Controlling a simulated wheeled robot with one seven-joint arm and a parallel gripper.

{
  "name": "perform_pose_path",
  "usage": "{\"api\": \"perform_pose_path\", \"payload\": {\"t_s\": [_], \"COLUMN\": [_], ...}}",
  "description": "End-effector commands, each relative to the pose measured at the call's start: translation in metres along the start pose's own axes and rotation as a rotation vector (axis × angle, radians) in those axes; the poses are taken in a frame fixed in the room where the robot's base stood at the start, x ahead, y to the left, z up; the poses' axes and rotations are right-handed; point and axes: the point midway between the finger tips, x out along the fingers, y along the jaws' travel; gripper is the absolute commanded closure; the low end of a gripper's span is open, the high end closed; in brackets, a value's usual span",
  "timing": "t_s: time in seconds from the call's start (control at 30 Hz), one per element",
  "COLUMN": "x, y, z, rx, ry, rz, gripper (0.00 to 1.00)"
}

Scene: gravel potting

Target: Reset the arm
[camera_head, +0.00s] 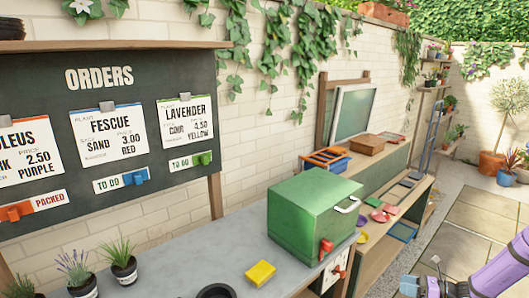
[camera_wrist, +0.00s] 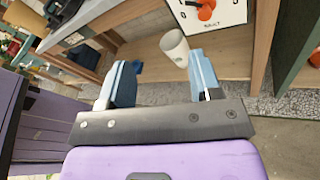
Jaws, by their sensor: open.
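My purple arm enters the head view from the lower right. My gripper (camera_head: 435,285) is at the bottom edge there, to the right of the bench and in front of it. In the wrist view my gripper (camera_wrist: 160,85) has its two blue-grey fingers well apart, open, with nothing held between them. A white cup (camera_wrist: 175,47) shows beyond the fingertips, apart from them, near a wooden shelf.
A green box (camera_head: 312,215) with a red tap stands on the grey bench (camera_head: 190,262), beside a yellow block (camera_head: 260,273). Potted plants (camera_head: 122,262) stand at the left, below the orders board (camera_head: 110,120). A paved path (camera_head: 470,225) lies open at the right.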

Motion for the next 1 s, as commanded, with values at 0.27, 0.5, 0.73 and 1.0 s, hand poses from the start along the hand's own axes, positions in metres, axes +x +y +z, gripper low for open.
{"api": "perform_pose_path", "payload": {"t_s": [0.27,0.5,0.73,1.0], "x": [0.011,0.021,0.028,0.033], "y": [0.037,0.08,0.127,0.19], "z": [0.086,0.15,0.205,0.261], "rx": [-0.262,-0.484,-0.7,-0.955], "ry": [0.208,0.371,0.516,0.674], "rz": [0.155,0.282,0.397,0.525], "gripper": [0.42,0.42,0.42,0.42]}}
